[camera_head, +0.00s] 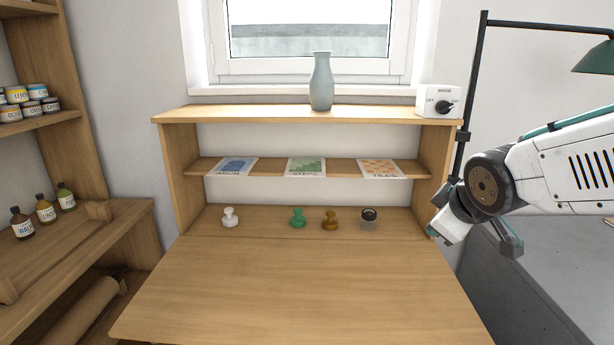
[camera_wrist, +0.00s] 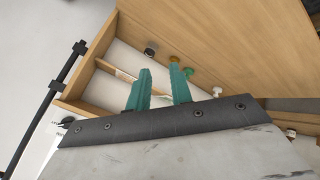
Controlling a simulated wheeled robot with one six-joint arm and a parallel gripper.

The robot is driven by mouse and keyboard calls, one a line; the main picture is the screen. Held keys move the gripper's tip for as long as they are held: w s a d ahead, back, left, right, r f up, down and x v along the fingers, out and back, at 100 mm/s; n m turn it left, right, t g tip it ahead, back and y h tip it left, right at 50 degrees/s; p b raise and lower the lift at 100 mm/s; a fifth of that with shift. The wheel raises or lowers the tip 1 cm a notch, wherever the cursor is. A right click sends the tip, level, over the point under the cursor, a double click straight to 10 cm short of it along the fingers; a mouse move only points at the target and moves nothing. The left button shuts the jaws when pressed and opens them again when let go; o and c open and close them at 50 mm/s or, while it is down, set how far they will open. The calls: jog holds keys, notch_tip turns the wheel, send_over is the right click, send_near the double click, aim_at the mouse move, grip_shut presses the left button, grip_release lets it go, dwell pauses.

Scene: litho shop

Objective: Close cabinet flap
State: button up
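The cabinet flap (camera_head: 300,290) is a wide wooden board folded down, lying open and roughly level in front of the cabinet (camera_head: 181,160). It fills the upper right of the wrist view (camera_wrist: 250,40). My gripper (camera_head: 434,232) is beside the cabinet's right side, apart from the flap as far as I can tell; its fingertips are mostly hidden in the head view. In the wrist view, its two teal fingers (camera_wrist: 160,78) stand apart with nothing held between them.
Inside stand a white stamp (camera_head: 230,217), a green stamp (camera_head: 298,217), a brown stamp (camera_head: 330,220) and a dark-topped jar (camera_head: 369,219). Cards lie on the inner shelf. A vase (camera_head: 321,82) and a switch box (camera_head: 438,101) stand on top. A lamp pole (camera_head: 469,95) rises at right.

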jog(key=w+a+n+t+y, duration=0.2)
jog(key=w+a+n+y, duration=0.4)
jog(key=w+a+n, duration=0.3)
jog(key=w+a+n+t+y, duration=0.3)
jog(key=w+a+n+y, duration=0.4)
jog(key=w+a, duration=0.5)
jog(key=a+n, duration=0.2)
jog(key=a, duration=0.3)
jog(key=shift+w+a+n, duration=0.15)
jog(key=shift+w+n, duration=0.15)
jog(key=shift+r, duration=0.1)
grip_shut()
